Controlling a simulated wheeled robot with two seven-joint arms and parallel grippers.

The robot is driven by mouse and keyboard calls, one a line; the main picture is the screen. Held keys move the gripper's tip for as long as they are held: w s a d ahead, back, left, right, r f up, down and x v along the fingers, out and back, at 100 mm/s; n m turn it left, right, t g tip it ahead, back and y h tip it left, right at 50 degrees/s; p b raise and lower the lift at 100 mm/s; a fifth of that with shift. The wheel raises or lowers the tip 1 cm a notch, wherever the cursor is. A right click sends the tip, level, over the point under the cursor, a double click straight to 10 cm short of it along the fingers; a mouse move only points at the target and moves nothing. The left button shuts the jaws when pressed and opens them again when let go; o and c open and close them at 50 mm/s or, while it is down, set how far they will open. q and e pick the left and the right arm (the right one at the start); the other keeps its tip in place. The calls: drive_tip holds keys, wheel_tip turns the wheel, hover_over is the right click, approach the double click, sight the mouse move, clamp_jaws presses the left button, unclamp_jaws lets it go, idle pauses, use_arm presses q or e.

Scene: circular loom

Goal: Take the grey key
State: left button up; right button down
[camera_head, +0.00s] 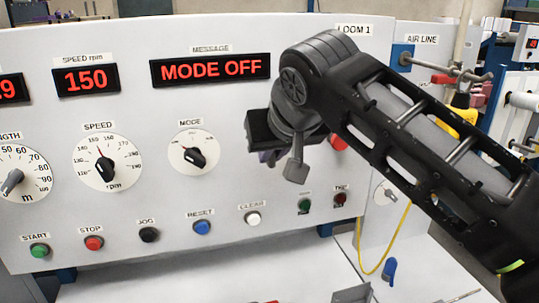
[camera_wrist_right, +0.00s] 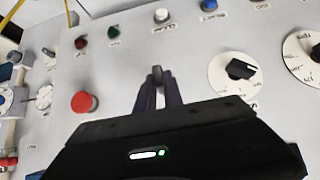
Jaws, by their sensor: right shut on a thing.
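The grey key (camera_head: 296,168) shows just below my right gripper (camera_head: 270,155), in front of the loom's white panel. In the right wrist view the two dark fingers of my right gripper (camera_wrist_right: 157,95) are closed together, with a small grey piece of the key (camera_wrist_right: 157,75) between their tips. The gripper is shut on the key. The fingers and wrist hide part of it, and I cannot tell whether it touches the panel. My left gripper is not in view.
The panel (camera_head: 130,225) carries a mode dial (camera_head: 194,158), a speed dial (camera_head: 104,165) and a row of buttons. A red button (camera_wrist_right: 84,102) is beside the fingers. A yellow cord (camera_head: 372,268) and a blue object (camera_head: 389,270) hang at the right.

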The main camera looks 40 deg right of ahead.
drive_tip(key=shift+s, duration=0.15)
drive_tip(key=shift+s+a, duration=0.2)
drive_tip(key=shift+s, duration=0.2)
drive_tip(key=shift+s+b, duration=0.15)
drive_tip(key=shift+b, duration=0.15)
drive_tip(key=shift+s+a, duration=0.25)
drive_tip(key=shift+s, duration=0.35)
drive_tip(key=shift+s+a+r+b, duration=0.1)
drive_tip(key=shift+s+a+b, duration=0.15)
drive_tip(key=shift+s, duration=0.35)
drive_tip(key=shift+s+a+b, duration=0.15)
drive_tip(key=shift+s+b, duration=0.05)
drive_tip(key=shift+s, duration=0.35)
